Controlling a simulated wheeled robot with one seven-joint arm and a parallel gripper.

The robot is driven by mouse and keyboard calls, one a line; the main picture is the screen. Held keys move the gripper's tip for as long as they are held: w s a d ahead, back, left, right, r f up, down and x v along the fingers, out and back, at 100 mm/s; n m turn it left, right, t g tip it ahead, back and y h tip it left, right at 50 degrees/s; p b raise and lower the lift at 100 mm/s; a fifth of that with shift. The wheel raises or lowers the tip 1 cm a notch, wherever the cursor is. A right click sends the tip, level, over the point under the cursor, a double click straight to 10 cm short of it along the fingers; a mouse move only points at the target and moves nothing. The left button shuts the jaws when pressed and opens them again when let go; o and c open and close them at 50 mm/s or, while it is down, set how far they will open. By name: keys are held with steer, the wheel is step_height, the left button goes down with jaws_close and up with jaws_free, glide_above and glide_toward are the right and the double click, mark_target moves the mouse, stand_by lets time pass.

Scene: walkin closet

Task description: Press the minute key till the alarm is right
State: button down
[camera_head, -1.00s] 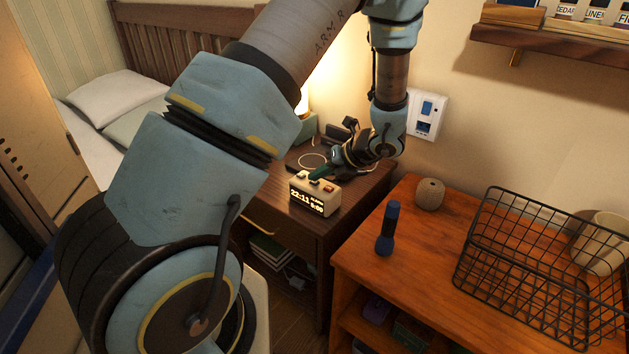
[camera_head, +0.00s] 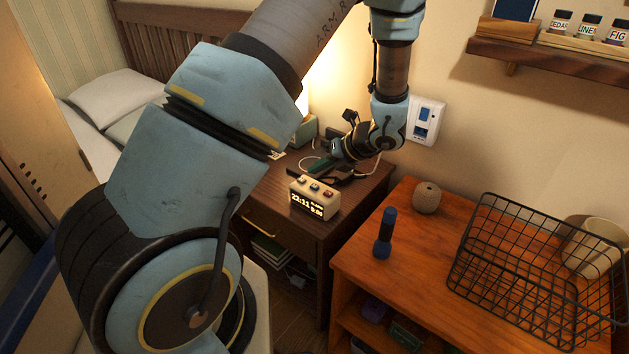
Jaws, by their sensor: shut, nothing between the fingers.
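The alarm clock (camera_head: 315,200) is a small cream box on the dark nightstand (camera_head: 345,205). Its dark display (camera_head: 306,203) reads 22:11 in large digits, with a smaller alarm line that looks like 5:00 or 6:00; the first digit is too small to tell. Several keys show on its top, one of them reddish (camera_head: 328,194); their labels cannot be read.
A lamp base (camera_head: 303,132) and a pale cable loop (camera_head: 312,163) lie behind the clock. On the wooden cabinet at right are a blue flashlight (camera_head: 384,235), a round beige object (camera_head: 426,198) and a black wire basket (camera_head: 535,285). A wall shelf (camera_head: 550,50) is upper right.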

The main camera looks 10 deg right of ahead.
step_height(320, 180, up, 3)
steer(key=shift+f+p, duration=0.2)
steer(key=shift+p, duration=0.65)
steer(key=shift+d, duration=0.1)
stand_by(1.8)
